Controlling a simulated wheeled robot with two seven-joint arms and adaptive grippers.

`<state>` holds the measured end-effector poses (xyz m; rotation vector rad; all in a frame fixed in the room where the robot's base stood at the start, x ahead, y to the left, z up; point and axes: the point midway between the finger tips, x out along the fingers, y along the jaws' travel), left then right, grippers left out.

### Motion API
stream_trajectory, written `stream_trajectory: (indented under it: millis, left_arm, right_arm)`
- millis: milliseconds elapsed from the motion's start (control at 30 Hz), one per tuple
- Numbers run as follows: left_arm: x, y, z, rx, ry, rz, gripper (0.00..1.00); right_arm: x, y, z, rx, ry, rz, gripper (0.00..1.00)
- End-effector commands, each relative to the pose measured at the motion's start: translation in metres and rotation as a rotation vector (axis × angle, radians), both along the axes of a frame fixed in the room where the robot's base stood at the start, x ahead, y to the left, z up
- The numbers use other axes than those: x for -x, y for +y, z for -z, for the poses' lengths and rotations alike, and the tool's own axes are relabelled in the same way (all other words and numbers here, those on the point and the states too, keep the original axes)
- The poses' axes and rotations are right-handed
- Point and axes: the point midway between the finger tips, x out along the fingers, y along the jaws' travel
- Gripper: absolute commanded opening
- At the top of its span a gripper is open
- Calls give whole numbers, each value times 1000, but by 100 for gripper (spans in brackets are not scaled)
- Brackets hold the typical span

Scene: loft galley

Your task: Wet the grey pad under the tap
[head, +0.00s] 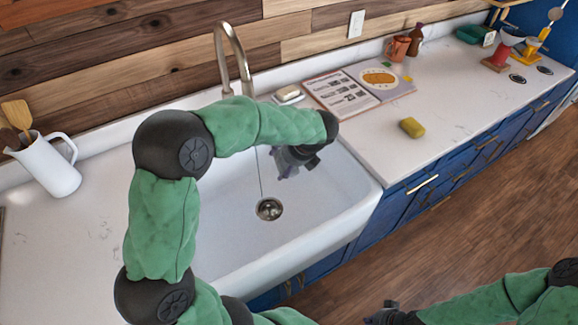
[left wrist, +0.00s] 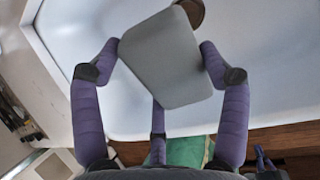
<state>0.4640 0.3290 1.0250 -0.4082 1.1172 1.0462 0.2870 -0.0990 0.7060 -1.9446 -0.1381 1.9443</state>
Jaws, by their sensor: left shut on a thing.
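The grey pad (left wrist: 165,60) is a flat, rounded rectangle, held between the purple fingers of my left gripper (left wrist: 160,62) in the left wrist view. In the head view my left gripper (head: 293,162) hangs over the right part of the white sink (head: 330,185), right of the drain. I cannot pick out the pad clearly there. The tap (head: 235,50) arches up behind the sink, and my left arm hides its lower parts. A thin line runs down to the drain; I cannot tell whether it is water. My right gripper (head: 385,313) is at the bottom edge, its fingers unclear.
A yellow sponge (head: 411,127) and an open book (head: 358,88) lie on the right counter. A soap dish (head: 289,95) sits behind the sink. A white jug (head: 45,165) with wooden utensils stands at left. The counter's front right is mostly clear.

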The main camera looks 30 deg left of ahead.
Motion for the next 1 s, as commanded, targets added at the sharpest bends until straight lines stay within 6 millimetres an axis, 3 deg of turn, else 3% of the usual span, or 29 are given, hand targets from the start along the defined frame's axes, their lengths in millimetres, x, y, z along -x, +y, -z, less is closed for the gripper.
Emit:
stream_trajectory:
  millis: [867, 1000]
  left_arm:
    - [-8, 74, 16, 0, -1, -2, 49]
    - [-9, 85, 16, 1, 2, -2, 49]
  right_arm:
    - [0, 0, 35, 0, 1, 0, 0]
    - [1, 0, 28, 0, 1, 0, 0]
